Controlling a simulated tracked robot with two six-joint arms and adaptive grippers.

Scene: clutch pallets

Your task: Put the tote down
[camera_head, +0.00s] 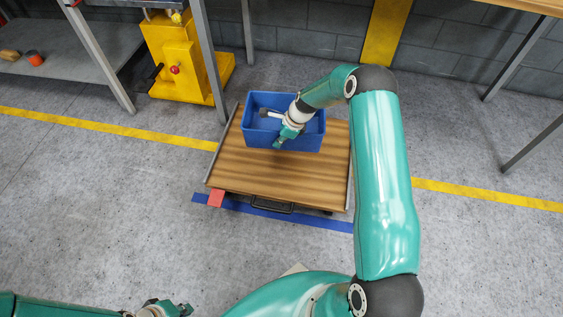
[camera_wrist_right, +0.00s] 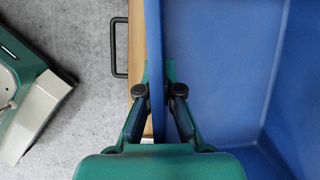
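The blue tote (camera_head: 254,133) is over the far part of a wooden-topped cart (camera_head: 270,174), upright and roughly level. I cannot tell whether its base touches the deck. My right gripper (camera_head: 284,140) is at the tote's near wall. In the right wrist view, the fingers (camera_wrist_right: 157,88) of this gripper stand on both sides of the blue tote wall (camera_wrist_right: 153,40) and close in on it. The tote's inside (camera_wrist_right: 215,70) looks empty where visible. My left gripper (camera_head: 180,309) is at the bottom edge, away from the tote and partly cut off, so its fingers are unclear.
The cart has side rails and a dark handle (camera_head: 272,208) in front. A red block (camera_head: 216,198) and blue floor tape (camera_head: 320,219) lie at its front edge. A yellow machine (camera_head: 180,60) and a grey shelf (camera_head: 65,75) stand at left.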

